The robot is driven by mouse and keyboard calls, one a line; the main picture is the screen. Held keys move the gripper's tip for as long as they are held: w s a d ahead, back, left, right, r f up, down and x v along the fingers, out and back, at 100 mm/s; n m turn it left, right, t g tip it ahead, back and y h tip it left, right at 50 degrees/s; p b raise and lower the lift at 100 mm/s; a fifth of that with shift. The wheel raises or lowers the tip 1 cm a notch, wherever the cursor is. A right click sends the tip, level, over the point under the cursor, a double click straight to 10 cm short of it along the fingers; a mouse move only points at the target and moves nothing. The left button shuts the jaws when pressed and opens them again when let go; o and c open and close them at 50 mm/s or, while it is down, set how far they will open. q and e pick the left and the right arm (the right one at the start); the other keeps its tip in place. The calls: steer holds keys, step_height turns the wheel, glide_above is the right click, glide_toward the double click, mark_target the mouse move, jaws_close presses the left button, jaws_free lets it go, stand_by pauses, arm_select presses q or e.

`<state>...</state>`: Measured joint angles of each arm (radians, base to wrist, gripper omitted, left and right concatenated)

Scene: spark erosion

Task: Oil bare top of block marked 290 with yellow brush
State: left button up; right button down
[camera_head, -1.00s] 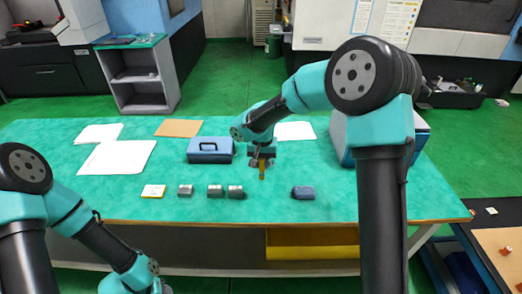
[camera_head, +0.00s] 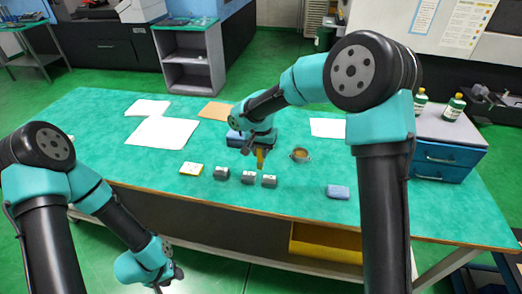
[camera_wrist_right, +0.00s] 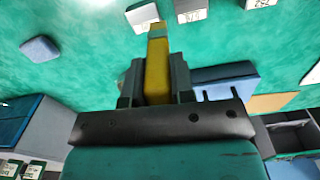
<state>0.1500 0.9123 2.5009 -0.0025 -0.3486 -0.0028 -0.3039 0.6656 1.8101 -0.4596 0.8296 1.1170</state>
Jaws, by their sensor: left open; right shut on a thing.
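My right gripper (camera_head: 260,146) is shut on the yellow brush (camera_wrist_right: 157,68), which points down above the table just behind the blocks in the head view. In the right wrist view the brush's pale tip overlaps the edge of the rightmost block (camera_head: 269,181); I cannot tell whether they touch. The middle block (camera_head: 248,177) is close beside it, and a third block (camera_head: 221,173) stands further left. My left gripper (camera_head: 170,281) is open and empty, low before the table.
A small round pot (camera_head: 299,155) stands right of the brush. A blue-grey pad (camera_head: 337,191) lies at right, a yellow-and-white piece (camera_head: 190,168) at left. A blue toolbox (camera_head: 234,138) is partly hidden behind my right gripper. A drawer cabinet (camera_head: 447,150) with bottles stands far right.

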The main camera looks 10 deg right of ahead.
mark_target(261, 161)
steer(key=shift+f, duration=3.4)
steer(key=shift+d+f, duration=0.15)
steer(key=shift+f, duration=0.15)
steer(key=shift+s+d, duration=1.1)
steer(key=shift+d, duration=1.75)
steer(key=shift+w+a+f, duration=0.1)
steer(key=shift+w+a, duration=0.25)
steer(key=shift+a, duration=0.55)
steer(key=shift+w+a+r, duration=0.1)
steer(key=shift+w+a, duration=0.2)
steer(key=shift+a, duration=0.55)
steer(key=shift+w+a+f, duration=0.1)
steer(key=shift+w+a, duration=0.25)
steer(key=shift+a, duration=0.55)
steer(key=shift+w+a+r, duration=0.1)
steer(key=shift+a+r, duration=0.1)
steer(key=shift+r, duration=0.4)
steer(key=shift+a+r, duration=0.15)
steer(key=shift+r, duration=3.25)
